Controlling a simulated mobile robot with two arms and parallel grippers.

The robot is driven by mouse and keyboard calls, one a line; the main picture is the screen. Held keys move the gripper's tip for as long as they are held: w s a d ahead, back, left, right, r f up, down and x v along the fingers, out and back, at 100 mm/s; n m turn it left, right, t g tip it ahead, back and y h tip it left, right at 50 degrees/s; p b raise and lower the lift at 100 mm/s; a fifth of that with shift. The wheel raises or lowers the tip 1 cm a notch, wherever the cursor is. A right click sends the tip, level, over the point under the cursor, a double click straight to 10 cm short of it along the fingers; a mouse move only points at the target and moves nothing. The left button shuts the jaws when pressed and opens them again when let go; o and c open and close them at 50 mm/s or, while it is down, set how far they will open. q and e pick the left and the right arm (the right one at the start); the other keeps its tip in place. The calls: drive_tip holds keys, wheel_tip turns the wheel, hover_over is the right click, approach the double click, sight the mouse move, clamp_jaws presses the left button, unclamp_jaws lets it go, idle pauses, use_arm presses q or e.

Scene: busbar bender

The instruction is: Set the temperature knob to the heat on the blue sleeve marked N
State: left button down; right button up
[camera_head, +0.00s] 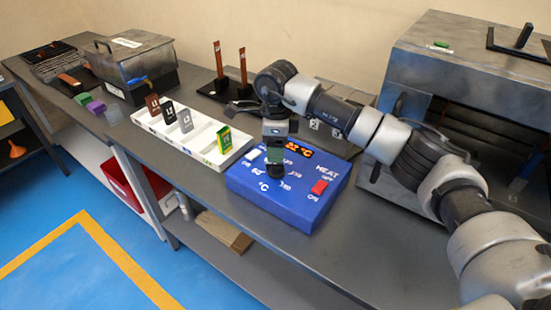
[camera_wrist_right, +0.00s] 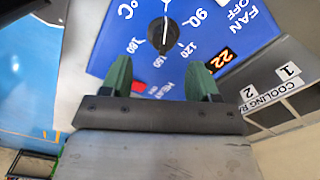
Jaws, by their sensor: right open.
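A blue control box (camera_head: 290,205) stands on the bench with an orange-lit display (camera_head: 299,149), a red heat switch (camera_head: 319,187) and a printed temperature scale. The display reads 22 in the right wrist view. The round dark temperature knob (camera_wrist_right: 163,33) shows there, ringed by numbers such as 90, 120, 150 and 180; its exact setting is unclear. I cannot make out a blue sleeve marked N.
A white tray (camera_head: 163,133) left of the box holds upright brown, black, grey and green-yellow pieces. A large grey machine (camera_head: 455,75) stands at right. A metal case (camera_head: 133,60) and a dark stand (camera_head: 226,90) are behind. The front bench edge is close to the box.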

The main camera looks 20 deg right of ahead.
sight(276, 164)
drive_tip(key=f, duration=0.3)
drive_tip(key=shift+w+f+p, duration=0.3)
drive_tip(key=shift+f, duration=0.05)
wheel_tip(276, 164, down, 3)
drive_tip(key=shift+r, duration=0.1)
drive_tip(key=shift+c, duration=0.3)
drive_tip(key=c, duration=0.9)
use_arm(q)
drive_tip(key=shift+w+d+r, duration=0.1)
drive_tip(key=shift+w+r, duration=0.45)
drive_tip(key=shift+w, duration=0.2)
use_arm(e)
drive_tip(key=shift+o, duration=0.2)
